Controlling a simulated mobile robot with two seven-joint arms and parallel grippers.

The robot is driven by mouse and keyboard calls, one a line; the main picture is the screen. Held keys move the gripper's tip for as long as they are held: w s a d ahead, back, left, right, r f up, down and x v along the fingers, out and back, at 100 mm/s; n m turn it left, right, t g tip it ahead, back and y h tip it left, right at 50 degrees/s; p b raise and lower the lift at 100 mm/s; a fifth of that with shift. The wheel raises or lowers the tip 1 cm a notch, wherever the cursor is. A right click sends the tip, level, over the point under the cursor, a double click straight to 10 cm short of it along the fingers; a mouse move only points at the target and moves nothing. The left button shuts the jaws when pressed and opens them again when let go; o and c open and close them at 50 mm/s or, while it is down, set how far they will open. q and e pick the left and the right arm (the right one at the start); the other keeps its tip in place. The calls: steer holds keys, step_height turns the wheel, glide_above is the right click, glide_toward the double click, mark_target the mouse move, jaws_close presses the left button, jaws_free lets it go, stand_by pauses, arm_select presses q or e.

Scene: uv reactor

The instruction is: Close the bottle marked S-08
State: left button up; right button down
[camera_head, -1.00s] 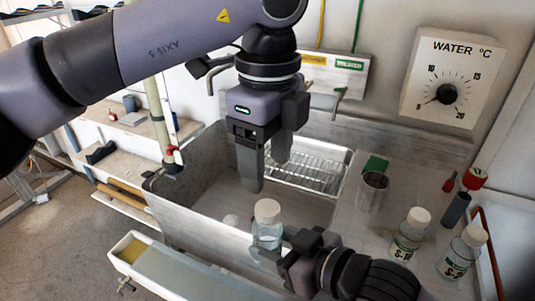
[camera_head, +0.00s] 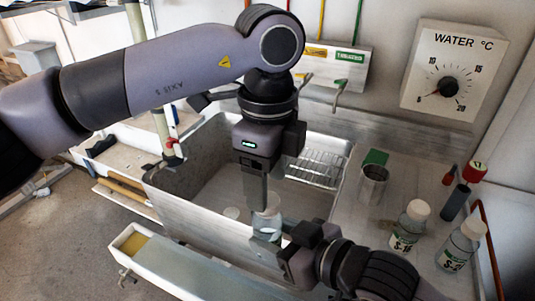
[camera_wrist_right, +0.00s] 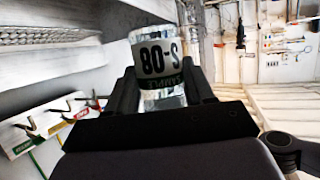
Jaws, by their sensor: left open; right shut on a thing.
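The clear bottle marked S-08 (camera_head: 268,224) is upright in my right gripper (camera_head: 285,248), near the sink's front rim. In the right wrist view its S-08 label (camera_wrist_right: 157,58) appears upside down, between the fingers of my right gripper (camera_wrist_right: 163,88). My left gripper (camera_head: 264,194) is open, pointing down at the bottle's top, with a finger in front of it. The bottle's top looks pale; its cap cannot be made out clearly, and the wrist view hides the neck. A pale round spot (camera_head: 232,212) shows left of the bottle; I cannot tell if it is a cap.
The metal sink (camera_head: 185,205) holds a wire rack (camera_head: 318,168). On the counter to the right stand a metal cup (camera_head: 373,183), a capped bottle (camera_head: 408,226), another capped bottle (camera_head: 461,248) and a red-topped item (camera_head: 474,172). A trough (camera_head: 185,262) runs along the front.

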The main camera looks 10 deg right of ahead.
mark_target(267, 228)
arm_select(q)
steer(key=shift+f, duration=1.5)
